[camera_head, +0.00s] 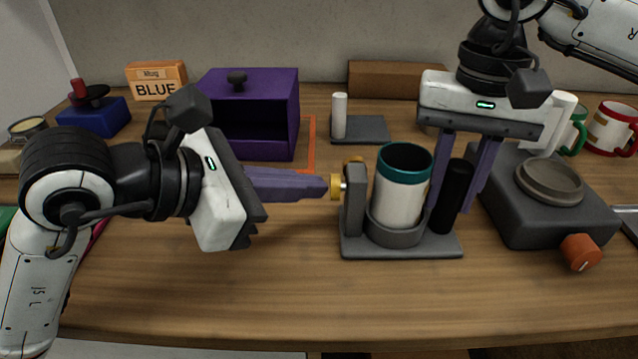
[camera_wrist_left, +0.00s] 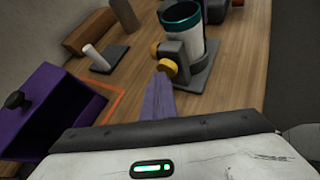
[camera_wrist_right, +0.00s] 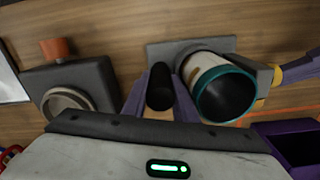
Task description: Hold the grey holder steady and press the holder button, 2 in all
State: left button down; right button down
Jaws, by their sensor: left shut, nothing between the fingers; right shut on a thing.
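The grey holder (camera_head: 402,251) stands on the table with a white cup with a teal rim (camera_head: 402,190) upright in its ring. A black post (camera_head: 456,190) rises from the right part of its base. A yellow button (camera_head: 336,187) sticks out of the upright plate on the left side; a second yellow knob (camera_wrist_left: 153,48) shows farther back. My left gripper (camera_head: 324,187) is shut and empty, its tips at the front button, touching or nearly so. My right gripper (camera_head: 453,206) points down, shut on the black post; the right wrist view shows the post (camera_wrist_right: 160,88) between its fingers.
A purple open-front box (camera_head: 270,115) stands behind my left gripper. A dark grey device with an orange knob (camera_head: 581,252) is close to the right of the holder. Mugs (camera_head: 610,127) stand at the back right. The front table area is clear.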

pick_arm(q)
jog(key=shift+w+a, duration=0.1)
jog(key=shift+a, duration=1.3)
jog(key=shift+w+a, duration=0.15)
jog(key=shift+a, duration=1.1)
jog(key=shift+w+a, duration=0.1)
jog(key=shift+a, duration=1.15)
pick_arm(e)
jog(key=c, duration=1.4)
grip_release()
jog(key=shift+o, duration=0.2)
jog(key=shift+r, duration=0.1)
